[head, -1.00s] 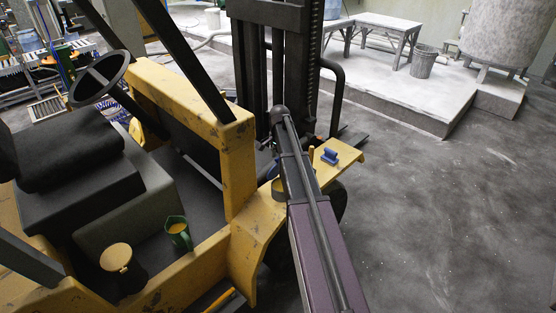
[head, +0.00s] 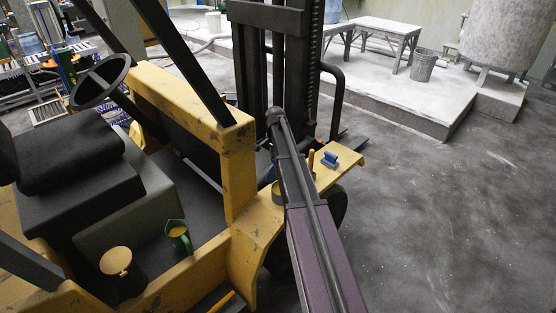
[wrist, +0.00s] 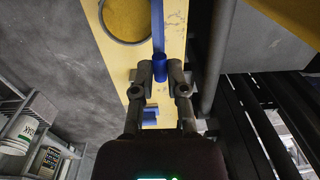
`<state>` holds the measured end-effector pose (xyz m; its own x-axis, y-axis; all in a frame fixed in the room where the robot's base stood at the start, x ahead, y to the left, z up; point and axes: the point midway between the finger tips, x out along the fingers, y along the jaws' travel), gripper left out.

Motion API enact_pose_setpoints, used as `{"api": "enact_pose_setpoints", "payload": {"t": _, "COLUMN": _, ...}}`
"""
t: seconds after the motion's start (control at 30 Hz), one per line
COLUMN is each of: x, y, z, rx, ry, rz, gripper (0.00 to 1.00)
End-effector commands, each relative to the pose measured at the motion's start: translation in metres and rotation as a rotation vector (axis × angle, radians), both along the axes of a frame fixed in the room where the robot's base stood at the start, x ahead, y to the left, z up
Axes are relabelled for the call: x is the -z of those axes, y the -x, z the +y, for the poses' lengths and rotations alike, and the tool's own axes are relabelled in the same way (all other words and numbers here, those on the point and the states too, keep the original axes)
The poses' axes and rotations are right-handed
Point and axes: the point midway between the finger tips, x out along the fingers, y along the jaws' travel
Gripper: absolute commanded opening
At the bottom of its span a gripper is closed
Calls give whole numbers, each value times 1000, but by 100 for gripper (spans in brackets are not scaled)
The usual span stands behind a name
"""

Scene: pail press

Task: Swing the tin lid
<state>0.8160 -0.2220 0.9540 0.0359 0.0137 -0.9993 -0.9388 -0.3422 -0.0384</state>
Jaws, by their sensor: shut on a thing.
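In the wrist view my gripper (wrist: 161,72) has its fingertips closed about a small blue cylinder (wrist: 160,62). A narrow blue bar (wrist: 158,25) runs on from it toward the top of the picture. A round dark rim with yellow inside (wrist: 125,40) lies beside the bar, to its left, over the yellow panel. I cannot tell whether bar and rim are joined. In the head view a round yellow tin (head: 276,192) stands on the truck's fender, partly hidden by my arm. My gripper's fingers are hidden there.
A blue block-like tool (head: 330,159) lies on the yellow fender (head: 347,172). A green jug (head: 178,236) and a dark pot with a yellow top (head: 116,261) stand on the truck's floor. The dark mast (head: 299,70) rises close behind. Open floor lies right.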

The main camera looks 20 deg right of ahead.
Motion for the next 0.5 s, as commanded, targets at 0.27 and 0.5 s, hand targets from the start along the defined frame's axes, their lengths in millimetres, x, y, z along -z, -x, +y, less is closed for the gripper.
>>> {"api": "enact_pose_setpoints", "payload": {"t": 0.27, "x": 0, "y": -12, "z": 4, "rx": 0, "ry": 0, "rz": -2, "gripper": 0}}
{"api": "enact_pose_setpoints", "payload": {"t": 0.5, "x": 0, "y": -12, "z": 4, "rx": 0, "ry": 1, "rz": -1, "gripper": 52}}
